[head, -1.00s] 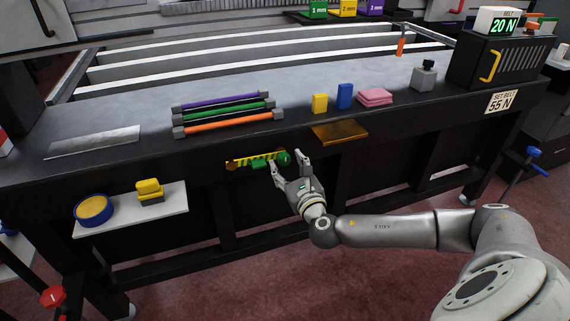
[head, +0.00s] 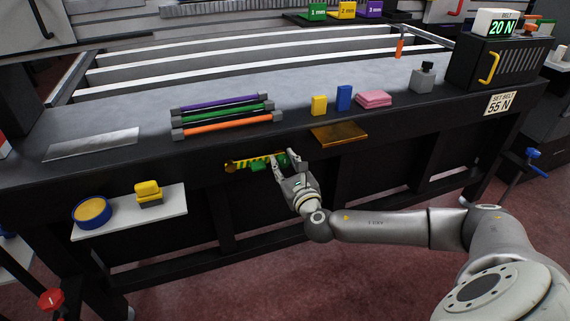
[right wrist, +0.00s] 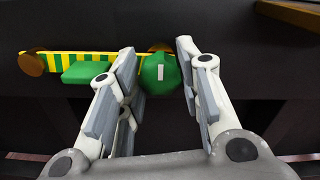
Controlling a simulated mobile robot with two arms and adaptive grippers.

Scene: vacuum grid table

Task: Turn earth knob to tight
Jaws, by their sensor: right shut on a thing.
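The earth knob (right wrist: 158,74) is a green rounded knob with a white mark standing upright on its face in the right wrist view. It sits at the right end of a yellow-and-green striped strip (head: 243,163) on the table's dark front. A green block (right wrist: 89,73) lies along the strip to the left of the knob. My right gripper (head: 284,158) has its fingers on either side of the knob and is shut on it; it also shows in the right wrist view (right wrist: 157,58). In the head view the fingers partly hide the knob. My left gripper is out of view.
A brass-coloured plate (head: 338,133) juts from the table edge above and right of the gripper. A white shelf (head: 119,222) with a round blue-and-yellow tin (head: 93,212) is at lower left. Coloured rods (head: 222,124) and small blocks lie on the table.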

